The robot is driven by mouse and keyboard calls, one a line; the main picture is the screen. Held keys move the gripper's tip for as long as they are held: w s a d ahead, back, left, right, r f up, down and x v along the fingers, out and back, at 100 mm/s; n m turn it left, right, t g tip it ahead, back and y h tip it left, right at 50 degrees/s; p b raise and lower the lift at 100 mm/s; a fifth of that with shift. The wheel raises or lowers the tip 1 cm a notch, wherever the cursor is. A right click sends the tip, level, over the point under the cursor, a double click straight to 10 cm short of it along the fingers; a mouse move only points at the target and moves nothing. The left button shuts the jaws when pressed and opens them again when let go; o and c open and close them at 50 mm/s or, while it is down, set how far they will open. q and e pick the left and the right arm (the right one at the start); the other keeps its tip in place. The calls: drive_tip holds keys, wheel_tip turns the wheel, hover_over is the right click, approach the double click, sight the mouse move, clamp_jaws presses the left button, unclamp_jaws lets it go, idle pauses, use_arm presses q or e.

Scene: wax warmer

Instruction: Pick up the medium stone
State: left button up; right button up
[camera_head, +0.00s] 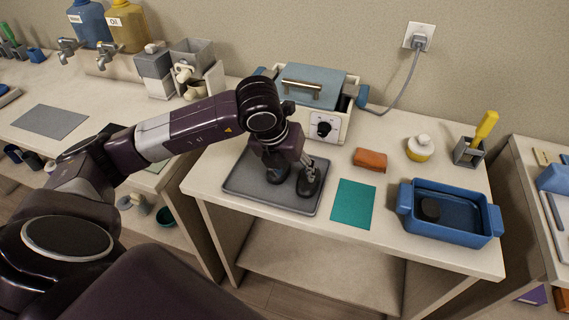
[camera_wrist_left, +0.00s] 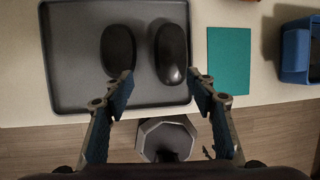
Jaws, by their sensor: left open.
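Two dark oval stones lie side by side on the grey tray (camera_wrist_left: 75,95). In the left wrist view the right stone (camera_wrist_left: 170,53) looks slightly larger than the left stone (camera_wrist_left: 117,48). A third dark, rounded stone (camera_head: 430,208) sits inside the blue tub (camera_head: 455,231). Which one is the medium stone I cannot tell for certain. My left gripper (camera_wrist_left: 164,84) is open and empty, pointing down over the tray, its fingertips near the front ends of the two stones. In the head view my left gripper (camera_head: 293,168) partly hides the stones. My right gripper is not in view.
Right of the tray (camera_head: 245,190) lies a teal mat (camera_head: 353,203), with a brown block (camera_head: 370,160) behind it. The wax warmer (camera_head: 325,124) stands at the back, its cord running to the wall. A white-and-yellow jar (camera_head: 420,148) and a grey holder (camera_head: 467,152) stand at the back right.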

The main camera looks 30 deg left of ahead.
use_arm(q)
drive_tip(key=a, duration=0.1)
drive_tip(key=a+y, duration=0.1)
drive_tip(key=a, duration=0.1)
drive_tip(key=w+a+r+n+y, duration=0.1)
drive_tip(key=a, duration=0.1)
drive_tip(key=shift+a+r, duration=0.1)
drive_tip(key=shift+a, duration=0.35)
drive_tip(key=p+x, duration=0.3)
drive_tip(key=x, duration=0.3)
drive_tip(key=shift+f, duration=0.25)
drive_tip(key=shift+w+f, duration=0.15)
drive_tip(key=shift+f, duration=0.35)
drive_tip(key=shift+r, duration=0.1)
drive_tip(key=c, duration=1.2)
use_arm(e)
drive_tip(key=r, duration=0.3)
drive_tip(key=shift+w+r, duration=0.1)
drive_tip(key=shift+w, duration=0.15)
use_arm(q)
drive_tip(key=shift+o, duration=0.2)
